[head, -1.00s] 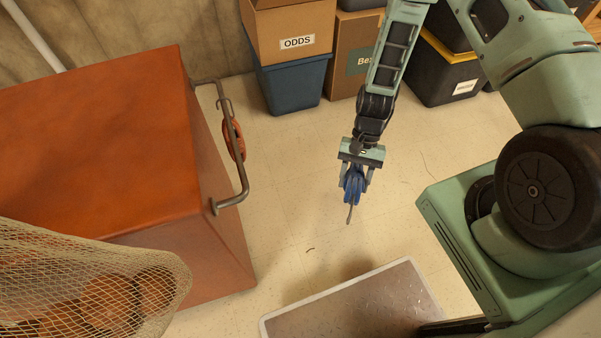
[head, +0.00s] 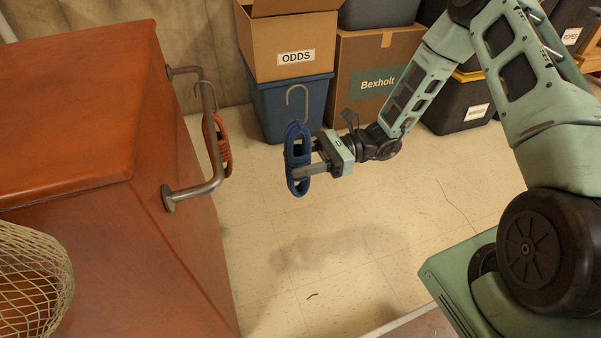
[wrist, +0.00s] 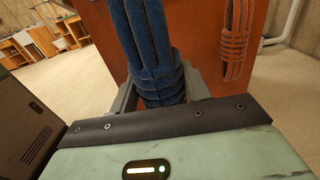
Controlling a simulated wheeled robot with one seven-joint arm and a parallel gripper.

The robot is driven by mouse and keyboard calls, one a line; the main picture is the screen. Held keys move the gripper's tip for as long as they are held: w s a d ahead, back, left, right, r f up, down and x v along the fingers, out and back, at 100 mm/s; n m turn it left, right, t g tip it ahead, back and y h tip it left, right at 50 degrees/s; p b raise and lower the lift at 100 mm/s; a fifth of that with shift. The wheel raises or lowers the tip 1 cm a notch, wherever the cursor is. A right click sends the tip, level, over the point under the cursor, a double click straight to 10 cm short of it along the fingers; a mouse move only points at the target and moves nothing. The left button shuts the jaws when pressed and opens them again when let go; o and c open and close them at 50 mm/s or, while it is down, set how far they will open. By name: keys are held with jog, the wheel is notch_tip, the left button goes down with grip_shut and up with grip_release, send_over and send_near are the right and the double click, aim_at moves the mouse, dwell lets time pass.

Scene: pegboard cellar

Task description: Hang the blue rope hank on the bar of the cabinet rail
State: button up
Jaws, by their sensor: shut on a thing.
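A grey metal hook (head: 297,102) rises from the top of the hank, open to one side. The cabinet rail (head: 217,150) is a grey bar on brackets along the side of the orange-brown cabinet (head: 75,120). The hank is to the right of the rail, apart from it. In the wrist view the hank (wrist: 152,45) stands between the fingers in front of the cabinet (wrist: 200,40); its hook is out of view there.
An orange rope hank (head: 223,145) hangs on the rail towards its far end; it also shows in the wrist view (wrist: 234,40). A net basket (head: 30,285) is at lower left. Cardboard boxes (head: 375,75) and a blue bin (head: 275,100) stand behind. The floor between is clear.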

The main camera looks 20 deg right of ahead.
jog(key=shift+w+a, duration=0.15)
jog(key=shift+a, duration=0.1)
jog(key=a+f+b, duration=0.3)
jog(key=a+b, duration=0.5)
jog(key=a, duration=0.7)
jog(key=shift+w+a+f, duration=0.25)
jog(key=shift+f, duration=0.1)
dwell(0.8)
jog(key=o, duration=1.2)
jog(key=shift+d, duration=0.1)
